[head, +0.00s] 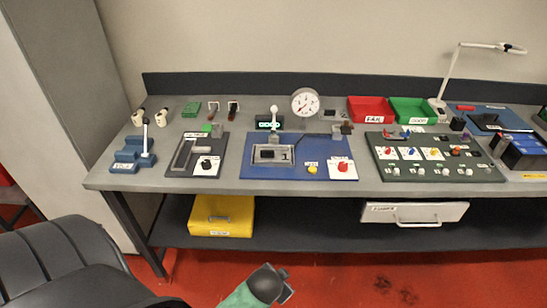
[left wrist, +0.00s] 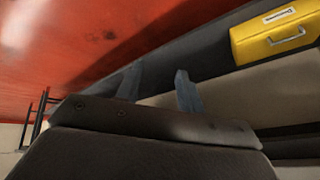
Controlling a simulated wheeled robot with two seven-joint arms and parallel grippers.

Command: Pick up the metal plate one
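A grey metal plate-like piece (head: 272,154) with a dark opening lies on the blue board (head: 250,172) on the workbench, and a "1" mark shows at its right side. I cannot tell for sure that it is plate one. My left gripper (left wrist: 158,88) shows in the left wrist view with its two fingers apart and nothing between them. It is low, away from the bench top, with red floor and the lower shelf beyond it. A green and dark part of my arm shows at the bottom of the head view. My right gripper is not in view.
The workbench (head: 228,148) also holds a dark board (head: 197,156), a green board (head: 435,175), a gauge (head: 305,103), red and green bins and a lamp. A yellow case (head: 221,215) sits on the lower shelf. A black chair (head: 70,262) stands at front left.

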